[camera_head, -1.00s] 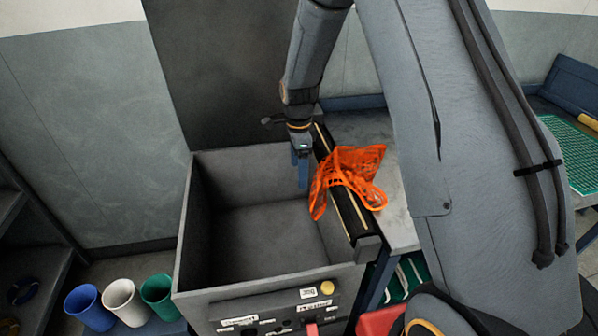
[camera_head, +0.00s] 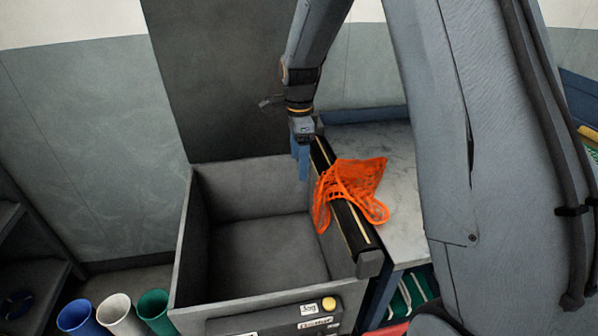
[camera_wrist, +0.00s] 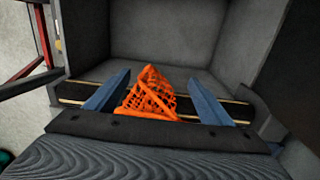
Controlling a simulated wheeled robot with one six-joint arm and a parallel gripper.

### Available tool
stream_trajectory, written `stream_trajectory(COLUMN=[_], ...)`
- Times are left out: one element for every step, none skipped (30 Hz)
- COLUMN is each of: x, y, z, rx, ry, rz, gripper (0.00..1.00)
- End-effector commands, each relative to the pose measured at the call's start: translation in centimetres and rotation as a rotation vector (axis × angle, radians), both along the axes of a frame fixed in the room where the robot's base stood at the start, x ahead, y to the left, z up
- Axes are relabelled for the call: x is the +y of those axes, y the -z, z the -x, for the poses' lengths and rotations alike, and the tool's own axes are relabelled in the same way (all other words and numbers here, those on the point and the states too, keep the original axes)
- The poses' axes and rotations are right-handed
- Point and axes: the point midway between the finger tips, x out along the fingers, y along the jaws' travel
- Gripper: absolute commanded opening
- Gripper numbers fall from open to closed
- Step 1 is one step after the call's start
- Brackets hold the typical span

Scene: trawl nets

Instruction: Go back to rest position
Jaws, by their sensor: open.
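My gripper (camera_head: 301,160) points down at the back right inside edge of the open grey box in the head view. In the wrist view my gripper (camera_wrist: 160,98) has its two blue fingers spread wide apart, with nothing held between them. An orange net (camera_head: 350,190) hangs draped over the black rail (camera_head: 346,222) on the box's right side, part of it reaching onto the grey table. The net (camera_wrist: 150,97) also shows in the wrist view between the fingers' lines of sight, lying across the rail. I cannot tell the exact gap between fingers and net.
The grey box (camera_head: 183,255) is open and its visible floor is empty. A grey table (camera_head: 405,190) stands to its right. Blue (camera_head: 78,318), white (camera_head: 118,315) and green (camera_head: 155,308) cups stand at the lower left. A dark panel (camera_head: 215,75) rises behind the box.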

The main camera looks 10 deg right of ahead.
Motion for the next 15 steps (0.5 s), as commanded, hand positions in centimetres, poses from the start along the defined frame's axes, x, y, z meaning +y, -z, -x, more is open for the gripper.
stream_trajectory(x=[0.0, 0.0, -0.1, -0.2, -0.3, -0.5, -0.7, -0.9, -1.2, -1.5, -1.8, -2.1, -2.3, -2.5, -2.8], y=[-0.4, -0.6, -0.8, -1.0, -1.2, -1.4, -1.6, -1.8, -2.1, -2.3, -2.5, -2.7, -2.8, -3.0, -3.1], z=[0.0, 0.1, 0.3, 0.6, 1.0, 1.7, 2.4, 3.1, 4.3, 5.3, 6.3, 7.7, 8.8, 9.9, 11.3], rx=[-0.002, -0.002, -0.002, -0.002, -0.004, -0.006, -0.01, -0.013, -0.018, -0.022, -0.025, -0.031, -0.034, -0.039, -0.044], ry=[-0.002, -0.006, -0.02, -0.039, -0.064, -0.11, -0.153, -0.205, -0.282, -0.345, -0.412, -0.503, -0.572, -0.64, -0.731], rz=[0.0, 0.0, 0.0, 0.0, 0.0, 0.0, 0.0, 0.0, 0.001, 0.002, 0.003, 0.006, 0.008, 0.011, 0.014], gripper=[0.75, 0.75, 0.75, 0.75, 0.75, 0.75, 0.75, 0.75, 0.75, 0.75, 0.75, 0.75, 0.75, 0.75, 0.75])
